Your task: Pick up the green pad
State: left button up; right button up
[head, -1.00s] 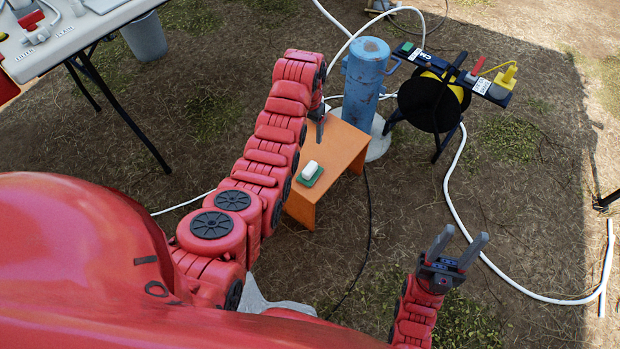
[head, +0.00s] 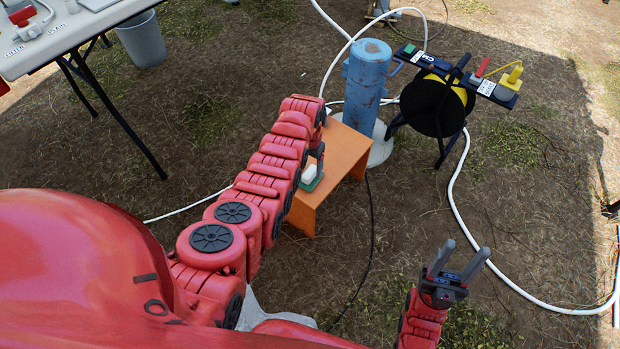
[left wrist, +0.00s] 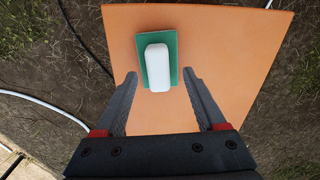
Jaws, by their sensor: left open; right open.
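The green pad (left wrist: 171,41) lies flat on the orange stand (left wrist: 240,62), with a white rounded block (left wrist: 157,67) on top of it. In the head view the green pad (head: 312,184) is partly hidden by my left gripper (head: 317,166) and the white block. In the left wrist view, my left gripper (left wrist: 160,82) is open and points down, its fingers on either side of the pad's near end, apart from it. My right gripper (head: 457,262) is open and empty, over the ground at the lower right.
A blue well pipe (head: 367,88) stands just behind the orange stand. A black cable reel (head: 433,103) is to its right, with white hose (head: 456,212) on the ground. A table (head: 75,35) stands at the upper left.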

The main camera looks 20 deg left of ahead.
aim_at(310, 171)
pick_arm(q)
notch_tip(310, 171, down, 3)
jog(key=shift+f+b, duration=0.1)
jog(key=shift+b, duration=0.4)
grip_shut()
